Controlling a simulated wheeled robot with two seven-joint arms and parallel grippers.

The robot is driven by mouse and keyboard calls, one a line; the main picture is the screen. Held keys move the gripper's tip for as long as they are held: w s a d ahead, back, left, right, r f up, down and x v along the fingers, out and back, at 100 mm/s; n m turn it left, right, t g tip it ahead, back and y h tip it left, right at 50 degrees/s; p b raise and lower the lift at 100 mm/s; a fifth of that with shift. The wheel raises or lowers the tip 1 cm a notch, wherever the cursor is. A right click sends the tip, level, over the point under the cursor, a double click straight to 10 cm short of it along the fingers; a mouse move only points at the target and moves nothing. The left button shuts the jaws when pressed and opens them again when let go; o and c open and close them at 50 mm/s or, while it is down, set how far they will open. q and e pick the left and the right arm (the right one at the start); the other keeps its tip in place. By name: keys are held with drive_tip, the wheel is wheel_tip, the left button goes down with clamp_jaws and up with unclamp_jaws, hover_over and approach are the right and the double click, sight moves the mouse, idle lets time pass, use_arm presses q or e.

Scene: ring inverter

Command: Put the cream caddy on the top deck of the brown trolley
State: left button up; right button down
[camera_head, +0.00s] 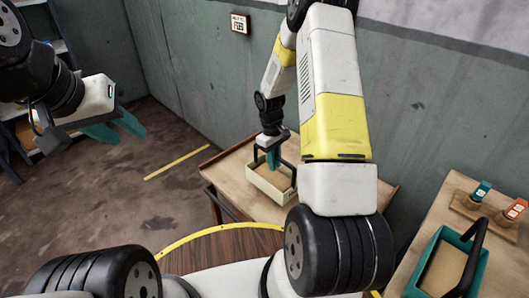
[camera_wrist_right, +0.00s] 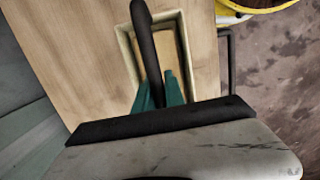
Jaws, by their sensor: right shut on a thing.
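The cream caddy (camera_head: 266,187) is an open box with a dark handle, on or just above the wooden top deck of the brown trolley (camera_head: 232,172); I cannot tell if its base touches. In the right wrist view the caddy (camera_wrist_right: 126,45) shows with its dark handle running between the green fingers, over the wooden deck (camera_wrist_right: 70,50). My right gripper (camera_head: 273,158) is shut on the caddy's handle; it also shows in the right wrist view (camera_wrist_right: 160,92). My left gripper (camera_head: 122,128) hangs empty at the left, its green fingers slightly apart, far from the trolley.
A table at the right holds a teal caddy (camera_head: 481,268) with a dark handle and a wooden block (camera_head: 465,205) with teal and orange items. A grey wall stands behind the trolley. A shelf stands at the far left. Open floor (camera_head: 80,195) lies left of the trolley.

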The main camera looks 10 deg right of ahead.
sight(275, 177)
drive_tip(key=shift+w+f, duration=0.2)
drive_tip(key=shift+f, duration=1.65)
drive_tip(key=c, duration=1.4)
unclamp_jaws()
